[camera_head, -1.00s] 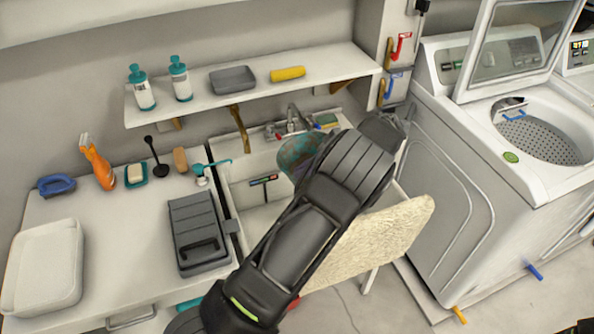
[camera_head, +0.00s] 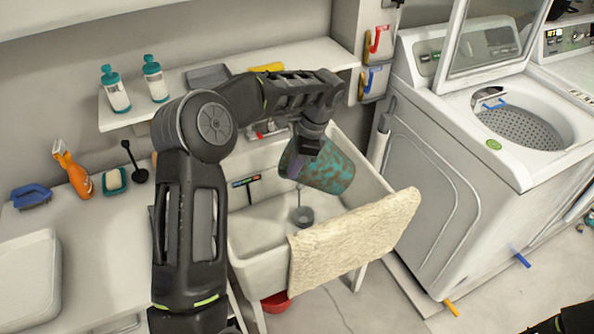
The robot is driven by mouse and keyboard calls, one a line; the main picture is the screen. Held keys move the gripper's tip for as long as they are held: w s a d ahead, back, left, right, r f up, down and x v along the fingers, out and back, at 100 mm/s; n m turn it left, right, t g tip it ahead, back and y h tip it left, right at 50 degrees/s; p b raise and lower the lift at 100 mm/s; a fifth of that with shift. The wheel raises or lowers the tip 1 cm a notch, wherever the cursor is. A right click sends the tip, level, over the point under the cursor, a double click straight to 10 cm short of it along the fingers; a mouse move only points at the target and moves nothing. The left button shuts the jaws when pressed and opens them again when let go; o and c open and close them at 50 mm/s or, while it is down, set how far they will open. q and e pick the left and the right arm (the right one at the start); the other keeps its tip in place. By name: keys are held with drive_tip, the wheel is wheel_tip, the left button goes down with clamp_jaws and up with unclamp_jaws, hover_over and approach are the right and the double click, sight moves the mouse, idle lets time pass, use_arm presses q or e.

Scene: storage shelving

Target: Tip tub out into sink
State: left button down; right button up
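The tub (camera_head: 328,170), mottled teal and brown, is above the basin of the white sink (camera_head: 262,262). It looks tilted, with its lower end toward the right. I cannot see inside it. My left gripper (camera_head: 306,150) comes down from above and appears shut on the tub's upper left side; its fingertips are partly hidden. A small grey round piece (camera_head: 303,217) is on the basin floor below the tub.
A beige towel (camera_head: 350,243) hangs over the sink's front edge. A shelf at the back holds two teal-capped bottles (camera_head: 115,90), a grey tray (camera_head: 207,75) and a yellow item (camera_head: 266,67). A washing machine (camera_head: 440,170) stands close on the right. The left counter holds an orange spray bottle (camera_head: 74,172).

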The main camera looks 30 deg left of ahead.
sight(311, 184)
use_arm(q)
drive_tip(key=shift+a+f+b, duration=0.2)
drive_tip(key=shift+f+b, duration=0.2)
drive_tip(key=shift+b, duration=0.05)
drive_tip(key=s+a+f+t+h+b, duration=0.3)
drive_tip(key=a+f+h, duration=0.3)
drive_tip(key=h, duration=0.2)
drive_tip(key=shift+f+t+h+b, duration=0.4)
drive_tip(key=shift+t+b, duration=0.2)
drive_tip(key=shift+b, duration=0.3)
idle(0.9)
drive_tip(key=w+d+r+n+t, duration=0.1)
drive_tip(key=d+n, duration=0.1)
drive_tip(key=d, duration=0.1)
drive_tip(key=w+d+r+n+t+y, duration=0.1)
drive_tip(key=d+n, duration=0.1)
drive_tip(key=d, duration=0.2)
drive_tip(key=w+d+r+n+y, duration=0.1)
drive_tip(key=d+n, duration=0.1)
drive_tip(key=d, duration=0.2)
drive_tip(key=shift+w+t, duration=0.35)
drive_tip(key=shift+t, duration=0.05)
drive_tip(key=d+r+n+t+y, duration=0.1)
drive_tip(key=d+r+n, duration=0.3)
drive_tip(key=d, duration=0.6)
drive_tip(key=shift+w+r+n+y, duration=0.15)
drive_tip(key=shift+w+n+y, duration=0.25)
drive_tip(key=shift+y, duration=0.4)
